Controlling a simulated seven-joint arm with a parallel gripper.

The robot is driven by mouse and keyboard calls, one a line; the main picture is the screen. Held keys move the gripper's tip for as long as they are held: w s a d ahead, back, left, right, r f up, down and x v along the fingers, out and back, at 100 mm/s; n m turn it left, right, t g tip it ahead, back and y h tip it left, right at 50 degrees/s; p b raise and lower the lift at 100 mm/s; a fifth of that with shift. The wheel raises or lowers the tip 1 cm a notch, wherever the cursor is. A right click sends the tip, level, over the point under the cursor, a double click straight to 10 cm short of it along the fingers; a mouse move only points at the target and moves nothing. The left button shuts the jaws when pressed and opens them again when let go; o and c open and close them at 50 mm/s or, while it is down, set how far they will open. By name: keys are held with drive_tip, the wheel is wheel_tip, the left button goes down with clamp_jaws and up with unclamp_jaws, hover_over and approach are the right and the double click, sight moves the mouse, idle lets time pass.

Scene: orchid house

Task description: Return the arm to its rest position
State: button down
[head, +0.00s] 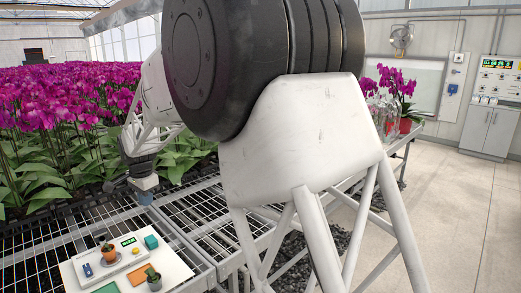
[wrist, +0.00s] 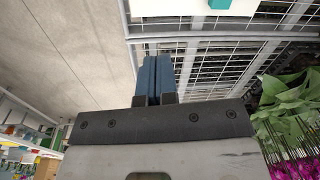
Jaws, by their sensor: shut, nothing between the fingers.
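My gripper (wrist: 153,80) shows in the wrist view with its two blue fingers pressed together and nothing between them. In the head view my gripper (head: 145,198) hangs over the wire-mesh bench, behind the white board and apart from everything on it. My own large white and black arm links fill the middle of the head view and hide part of the bench.
Dense magenta orchids (head: 60,95) stand left. Floor at right is clear.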

drive_tip(key=s+d+r+n, duration=0.1)
drive_tip(key=s+d+r, duration=0.25)
drive_tip(key=d, duration=0.75)
drive_tip(key=s+d+r+n+t, duration=0.1)
drive_tip(key=s+d+r, duration=0.3)
drive_tip(key=d, duration=0.8)
drive_tip(key=s+d+r+n, duration=0.1)
drive_tip(key=s+d+r, duration=0.1)
drive_tip(key=s+d, duration=0.65)
drive_tip(key=s+d+f+n, duration=0.1)
drive_tip(key=s+d+f, duration=0.2)
drive_tip(key=s+d, duration=0.8)
drive_tip(key=s+d+f+n, duration=0.2)
drive_tip(key=s+d+f, duration=0.1)
drive_tip(key=s+d, duration=0.9)
drive_tip(key=shift+s+d+n+t+h, duration=0.3)
drive_tip(key=shift+s+t+h, duration=0.1)
drive_tip(key=shift+s, duration=0.25)
drive_tip(key=shift+w+a, duration=0.1)
drive_tip(key=shift+w, duration=0.05)
